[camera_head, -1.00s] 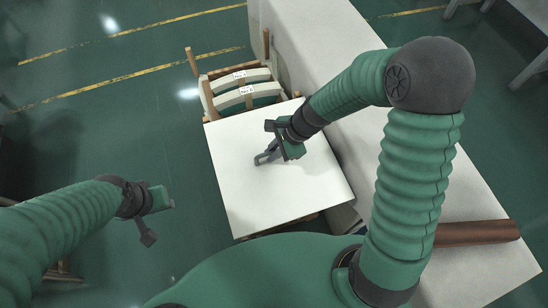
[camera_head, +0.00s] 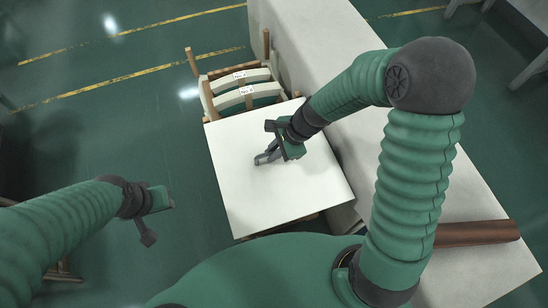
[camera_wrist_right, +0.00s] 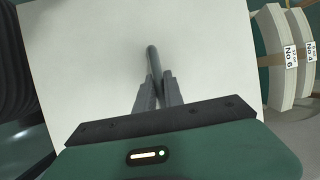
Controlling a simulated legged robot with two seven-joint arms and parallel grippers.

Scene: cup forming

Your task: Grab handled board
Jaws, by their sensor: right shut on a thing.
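The handled board (camera_head: 290,190) is a large white square panel lying flat in the middle of the head view. A dark grey bar handle (camera_wrist_right: 152,60) stands out from its face in the right wrist view. My right gripper (camera_head: 264,158) is over the board's upper middle. In the wrist view its two fingers (camera_wrist_right: 157,90) are closed together on the near end of the handle and hide that end. My left gripper (camera_head: 148,225) hangs over the floor left of the board, apart from it; its finger gap is unclear.
A wooden rack (camera_head: 228,80) with curved pale pieces labelled with numbers stands just behind the board; these pieces (camera_wrist_right: 290,55) also show in the wrist view. A long pale bench (camera_head: 310,50) runs along the right side, with a brown cylinder (camera_head: 478,232) on it.

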